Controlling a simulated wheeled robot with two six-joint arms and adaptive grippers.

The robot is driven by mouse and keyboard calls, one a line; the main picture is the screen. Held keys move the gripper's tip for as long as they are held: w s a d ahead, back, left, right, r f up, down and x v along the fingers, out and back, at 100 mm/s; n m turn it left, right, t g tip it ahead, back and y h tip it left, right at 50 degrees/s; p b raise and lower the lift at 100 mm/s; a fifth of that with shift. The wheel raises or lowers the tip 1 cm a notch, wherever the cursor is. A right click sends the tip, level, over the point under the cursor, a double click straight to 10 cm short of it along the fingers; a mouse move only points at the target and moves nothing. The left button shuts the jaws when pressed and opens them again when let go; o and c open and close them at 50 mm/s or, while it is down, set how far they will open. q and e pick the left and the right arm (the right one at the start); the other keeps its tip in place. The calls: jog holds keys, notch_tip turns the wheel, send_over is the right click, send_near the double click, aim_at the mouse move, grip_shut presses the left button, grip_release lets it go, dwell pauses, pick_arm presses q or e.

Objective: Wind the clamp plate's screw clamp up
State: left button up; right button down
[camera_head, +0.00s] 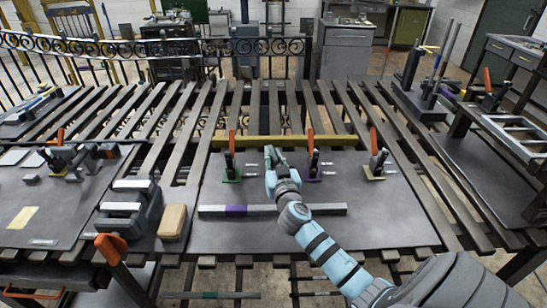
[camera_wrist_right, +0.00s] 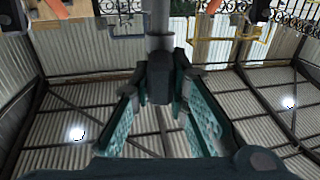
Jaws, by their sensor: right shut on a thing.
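The clamp plate (camera_head: 250,236) is a dark grey sheet on the slatted bench. Orange-handled clamps stand on it, on a green base (camera_head: 231,177), a purple base (camera_head: 313,176) and a yellow base (camera_head: 375,173). My right gripper (camera_head: 270,156) is between the green and purple ones, low over the plate. In the right wrist view its fingers (camera_wrist_right: 158,88) are around a dark block (camera_wrist_right: 158,78) below a grey post (camera_wrist_right: 160,28), apparently the screw clamp. The gripper hides most of it in the head view. My left gripper is out of view.
A grey bar with a purple band (camera_head: 237,210) lies across the plate near my right forearm. A tan block (camera_head: 173,221) and grey clamp-like pieces (camera_head: 130,205) stand to the left. A yellow strip (camera_head: 340,141) runs behind. The plate's front is clear.

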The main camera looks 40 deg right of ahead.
jog(key=shift+d+f+n+y, duration=0.1)
jog(key=shift+n+y, duration=0.2)
jog(key=shift+y, duration=0.1)
